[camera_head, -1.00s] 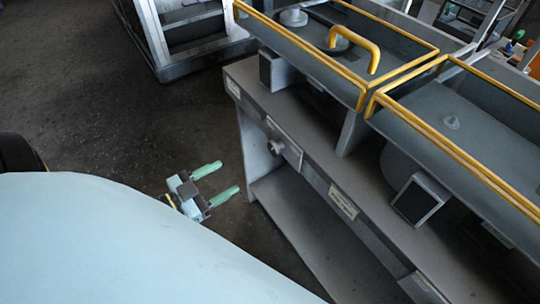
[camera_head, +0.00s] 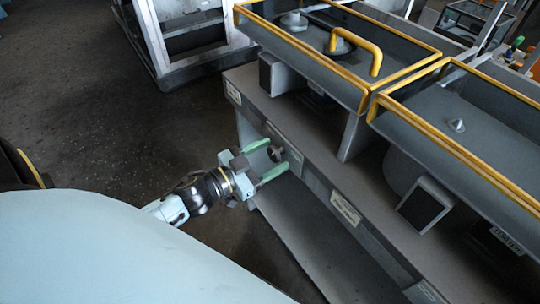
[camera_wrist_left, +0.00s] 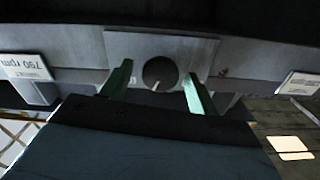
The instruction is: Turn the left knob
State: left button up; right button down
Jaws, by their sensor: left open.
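The left knob (camera_head: 275,154) is a dark round knob on the front face of the grey machine bench, near its left end. In the left wrist view the knob (camera_wrist_left: 160,72) shows face-on, with a short pale mark near its lower edge. My left gripper (camera_head: 278,157) is open, its two green fingers pointing at the bench front. In the left wrist view the gripper (camera_wrist_left: 158,78) has one finger on each side of the knob, with gaps between. I cannot tell how far the tips reach along the knob. My right gripper is not in view.
A label reading 790 rpm (camera_wrist_left: 28,67) is on the bench front. Another label (camera_head: 345,207) sits right of the knob. Yellow-edged covers (camera_head: 370,100) and a yellow handle (camera_head: 362,45) are on top. Open floor (camera_head: 90,120) lies left of the bench.

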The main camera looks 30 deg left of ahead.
pick_arm(q)
jog(key=shift+w+d, duration=0.1)
jog(key=shift+w, duration=0.1)
jog(key=c, duration=1)
jog(key=shift+o, duration=0.2)
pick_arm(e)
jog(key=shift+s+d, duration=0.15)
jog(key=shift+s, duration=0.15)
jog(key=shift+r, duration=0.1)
